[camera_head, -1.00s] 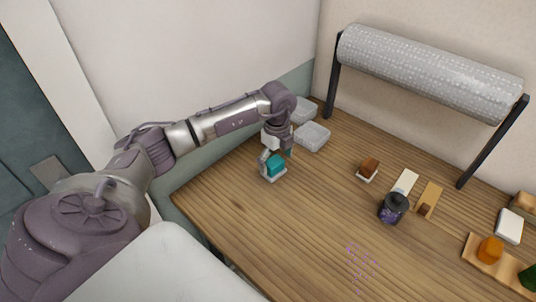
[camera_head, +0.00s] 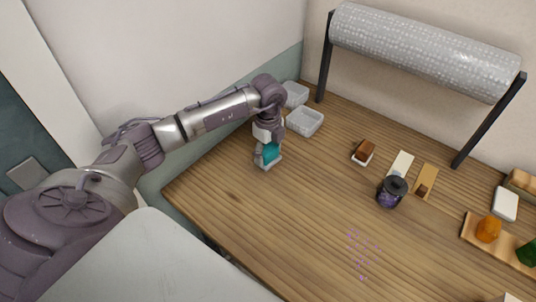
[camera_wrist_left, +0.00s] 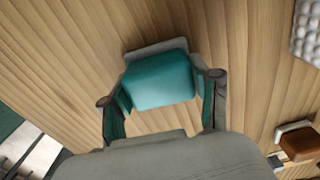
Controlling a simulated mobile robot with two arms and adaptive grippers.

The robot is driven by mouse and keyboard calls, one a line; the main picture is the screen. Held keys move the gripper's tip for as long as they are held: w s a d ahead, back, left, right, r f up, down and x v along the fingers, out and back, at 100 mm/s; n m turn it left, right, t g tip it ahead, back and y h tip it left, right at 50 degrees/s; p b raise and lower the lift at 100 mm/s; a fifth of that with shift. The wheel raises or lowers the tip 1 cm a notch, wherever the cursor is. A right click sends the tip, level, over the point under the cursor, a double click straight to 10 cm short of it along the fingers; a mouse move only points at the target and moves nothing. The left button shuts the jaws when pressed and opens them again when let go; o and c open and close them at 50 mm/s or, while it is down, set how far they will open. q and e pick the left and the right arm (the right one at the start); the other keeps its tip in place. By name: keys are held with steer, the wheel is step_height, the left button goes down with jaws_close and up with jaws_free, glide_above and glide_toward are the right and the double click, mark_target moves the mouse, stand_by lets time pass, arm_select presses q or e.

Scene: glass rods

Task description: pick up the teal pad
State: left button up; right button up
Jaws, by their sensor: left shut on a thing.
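The teal pad (camera_head: 270,153) is a small block on a pale grey base (camera_head: 267,165), near the left part of the wooden table. My left gripper (camera_head: 267,151) reaches down over it. In the left wrist view, the teal pad (camera_wrist_left: 160,82) sits between the two fingers of the gripper (camera_wrist_left: 162,90), which is shut on it. The grey base (camera_wrist_left: 152,49) shows behind the pad's far edge. I cannot tell whether the base touches the table. My right gripper is not in view.
Clear trays (camera_head: 304,121) stand behind the gripper near the wall. A brown block on a white base (camera_head: 363,152), a dark jar (camera_head: 392,192) and a board with coloured pieces (camera_head: 470,232) are to the right. A large roll on a stand (camera_head: 425,50) spans the back.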

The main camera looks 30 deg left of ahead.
mark_target(269, 148)
arm_select(q)
steer(key=shift+r, duration=0.35)
step_height(269, 148, up, 4)
steer(key=shift+f+b, duration=0.2)
steer(key=shift+b, duration=0.55)
steer(key=d+r+b, duration=0.1)
steer(key=d+r, duration=0.2)
steer(key=d, duration=0.2)
steer(key=w+d+r+b, duration=0.1)
steer(key=d+r, duration=0.2)
steer(key=d, duration=0.3)
steer(key=shift+w+d+r, duration=0.2)
steer(key=shift+d+r, duration=0.1)
steer(key=shift+r, duration=0.05)
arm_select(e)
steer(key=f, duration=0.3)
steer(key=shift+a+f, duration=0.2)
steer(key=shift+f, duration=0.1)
